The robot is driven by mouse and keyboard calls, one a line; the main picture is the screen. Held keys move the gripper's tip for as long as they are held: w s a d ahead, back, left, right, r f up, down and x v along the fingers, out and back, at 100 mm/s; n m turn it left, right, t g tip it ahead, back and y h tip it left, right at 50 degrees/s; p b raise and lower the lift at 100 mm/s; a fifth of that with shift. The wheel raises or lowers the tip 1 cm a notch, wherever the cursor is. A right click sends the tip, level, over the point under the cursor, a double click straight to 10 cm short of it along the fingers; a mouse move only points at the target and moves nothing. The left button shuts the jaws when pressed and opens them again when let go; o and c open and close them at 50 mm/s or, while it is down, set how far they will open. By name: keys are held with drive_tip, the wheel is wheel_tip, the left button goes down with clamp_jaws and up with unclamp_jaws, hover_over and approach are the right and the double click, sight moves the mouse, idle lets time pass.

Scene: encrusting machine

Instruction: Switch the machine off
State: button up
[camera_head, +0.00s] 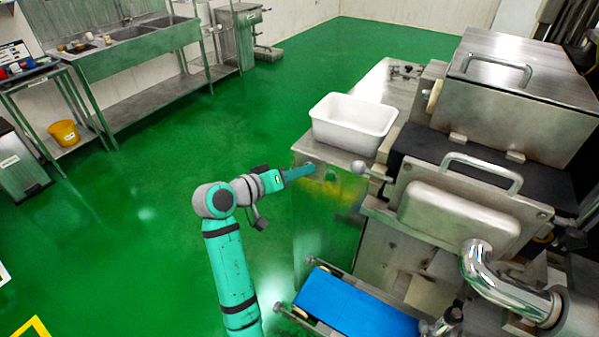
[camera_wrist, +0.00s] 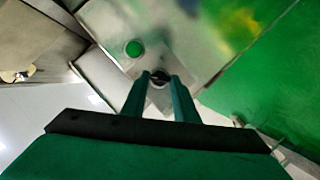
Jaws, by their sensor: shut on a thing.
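The machine is a large stainless steel unit with a steel cabinet side panel (camera_head: 325,225) facing my arm. In the wrist view, the panel (camera_wrist: 185,25) carries a round green button (camera_wrist: 133,49) and, below and right of it, a dark round knob (camera_wrist: 159,78). My gripper (camera_wrist: 160,84) has its two teal fingers on either side of this knob and is shut on it. In the head view, my gripper (camera_head: 308,171) reaches the upper part of the panel; the fingertips' contact is too small to make out there, and the green button cannot be made out.
A white tub (camera_head: 353,124) stands on the machine's top just above the panel. A blue conveyor belt (camera_head: 360,305) juts out below. A steel sink bench (camera_head: 130,50) and a yellow bucket (camera_head: 64,133) are at the left. The green floor between is clear.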

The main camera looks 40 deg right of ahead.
idle(0.3)
drive_tip(key=o, duration=1.1)
drive_tip(key=shift+c, duration=0.2)
drive_tip(key=shift+a, duration=0.15)
drive_tip(key=v, duration=1)
drive_tip(key=shift+a, duration=0.2)
